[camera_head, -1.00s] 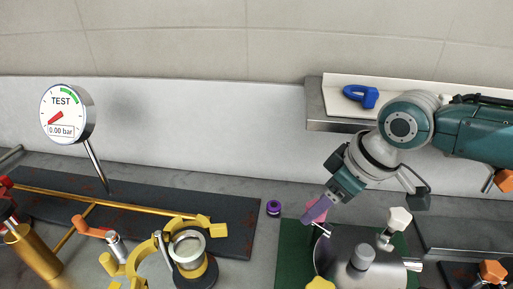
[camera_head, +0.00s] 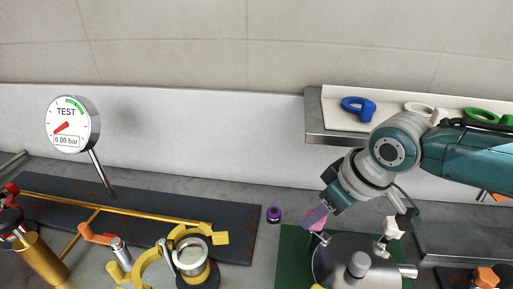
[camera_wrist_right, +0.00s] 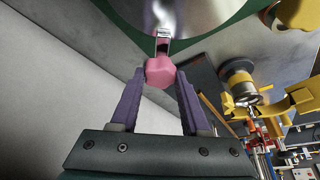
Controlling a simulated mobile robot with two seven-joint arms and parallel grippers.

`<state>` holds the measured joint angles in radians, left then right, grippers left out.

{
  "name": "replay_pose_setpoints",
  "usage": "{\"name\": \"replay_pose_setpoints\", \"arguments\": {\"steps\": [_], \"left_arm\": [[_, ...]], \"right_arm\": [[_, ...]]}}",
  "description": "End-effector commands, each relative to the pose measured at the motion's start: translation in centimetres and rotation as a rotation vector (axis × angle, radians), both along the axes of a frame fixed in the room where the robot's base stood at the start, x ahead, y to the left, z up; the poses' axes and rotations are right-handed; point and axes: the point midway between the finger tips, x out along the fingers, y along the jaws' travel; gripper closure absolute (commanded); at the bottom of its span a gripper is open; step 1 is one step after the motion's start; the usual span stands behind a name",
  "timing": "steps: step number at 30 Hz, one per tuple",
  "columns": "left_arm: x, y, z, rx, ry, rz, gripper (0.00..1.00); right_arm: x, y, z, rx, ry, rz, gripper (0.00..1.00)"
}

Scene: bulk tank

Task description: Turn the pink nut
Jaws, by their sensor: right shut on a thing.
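The pink nut (camera_wrist_right: 160,72) sits at the end of a metal bolt on the rim of the steel tank lid (camera_head: 335,262). My right gripper (camera_wrist_right: 160,78) has its purple fingers on both sides of the nut and is shut on it. In the head view the right gripper (camera_head: 314,219) comes down from the upper right, and the pink nut (camera_head: 317,222) is partly hidden by the fingers. My left gripper is not in view.
A white-knobbed bolt (camera_head: 392,228) stands on the lid's right side. A shelf (camera_head: 330,122) with blue, white and green clamps is behind. A gauge (camera_head: 72,124) and yellow clamp (camera_head: 150,262) are at left.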

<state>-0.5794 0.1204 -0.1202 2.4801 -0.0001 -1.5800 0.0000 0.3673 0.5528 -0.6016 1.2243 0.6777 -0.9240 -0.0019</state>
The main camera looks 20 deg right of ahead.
Motion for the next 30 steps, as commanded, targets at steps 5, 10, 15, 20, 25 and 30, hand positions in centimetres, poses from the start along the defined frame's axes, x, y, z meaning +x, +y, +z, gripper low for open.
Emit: {"name": "replay_pose_setpoints", "arguments": {"steps": [5, 10, 15, 20, 25, 30], "left_arm": [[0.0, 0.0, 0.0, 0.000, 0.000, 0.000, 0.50], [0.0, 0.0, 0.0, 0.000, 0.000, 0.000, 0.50], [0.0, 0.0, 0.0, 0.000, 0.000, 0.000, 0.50], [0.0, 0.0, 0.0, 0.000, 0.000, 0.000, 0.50], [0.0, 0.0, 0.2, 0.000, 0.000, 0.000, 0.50], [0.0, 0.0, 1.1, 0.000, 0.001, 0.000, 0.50]], "right_arm": [[0.0, 0.1, 0.0, 0.003, 0.000, -0.004, 1.00], [0.0, 0.1, 0.0, 0.003, 0.000, -0.003, 0.44], [0.0, 0.1, 0.0, 0.002, 0.000, -0.002, 0.25], [0.0, 0.1, 0.0, 0.002, 0.000, -0.002, 0.24], [-0.1, 0.0, 0.4, 0.001, -0.001, -0.002, 0.24], [-0.9, -0.3, 2.6, 0.000, -0.002, 0.000, 0.24]]}}
